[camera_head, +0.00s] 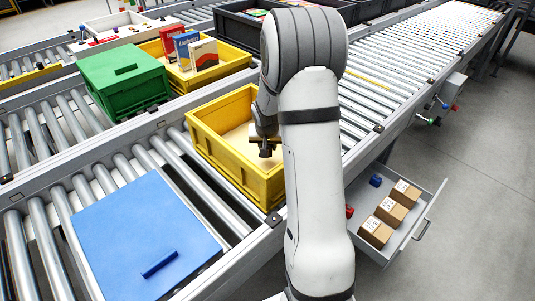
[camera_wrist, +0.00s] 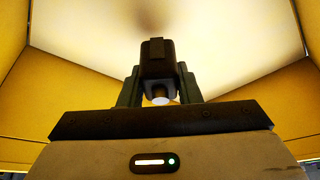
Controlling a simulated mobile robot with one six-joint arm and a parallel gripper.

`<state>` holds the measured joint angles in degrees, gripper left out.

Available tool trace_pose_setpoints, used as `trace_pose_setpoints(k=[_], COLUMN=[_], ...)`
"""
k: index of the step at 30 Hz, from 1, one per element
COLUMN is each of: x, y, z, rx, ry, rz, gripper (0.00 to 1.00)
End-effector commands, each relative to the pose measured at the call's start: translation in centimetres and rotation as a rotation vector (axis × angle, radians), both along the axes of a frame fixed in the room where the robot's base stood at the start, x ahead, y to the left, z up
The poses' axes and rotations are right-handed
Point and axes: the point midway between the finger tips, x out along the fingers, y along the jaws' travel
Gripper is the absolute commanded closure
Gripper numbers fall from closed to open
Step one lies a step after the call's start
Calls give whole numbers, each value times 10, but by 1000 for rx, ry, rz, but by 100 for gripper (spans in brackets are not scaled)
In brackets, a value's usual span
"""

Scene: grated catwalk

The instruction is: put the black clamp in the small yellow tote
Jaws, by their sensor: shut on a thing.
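The small yellow tote (camera_head: 272,185) stands on the roller conveyor, in the middle of the head view. My gripper (camera_head: 264,143) is inside its opening, pointing down, partly hidden by my arm. In the wrist view my gripper (camera_wrist: 160,92) is shut on the black clamp (camera_wrist: 157,60), which sits between the two fingers. The yellow walls surround it and the pale tote floor lies beyond it. I cannot tell whether the clamp touches the floor.
A green box (camera_head: 124,80) and a larger yellow tote (camera_head: 226,60) with several small boxes stand behind on the left. A blue panel (camera_head: 142,240) with a handle lies at the front left. An open drawer (camera_head: 398,243) with cartons is at the lower right.

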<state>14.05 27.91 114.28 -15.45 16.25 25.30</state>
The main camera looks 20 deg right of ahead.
Motion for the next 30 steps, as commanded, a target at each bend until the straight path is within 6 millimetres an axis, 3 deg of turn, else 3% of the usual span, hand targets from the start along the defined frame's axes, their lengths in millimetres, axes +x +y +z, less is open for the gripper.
trace_pose_setpoints(k=[9, 20, 21, 28, 30], x=[0, 0, 0, 0, 0], y=[1, 1, 1, 1, 1], z=[-38, -42, -40, -40, -40], rx=[-1, 0, 0, 0, 0], ry=[1, -1, -1, 0, 0], rz=[3, 2, 2, 2, 2], gripper=[93, 93, 67, 48, 48])
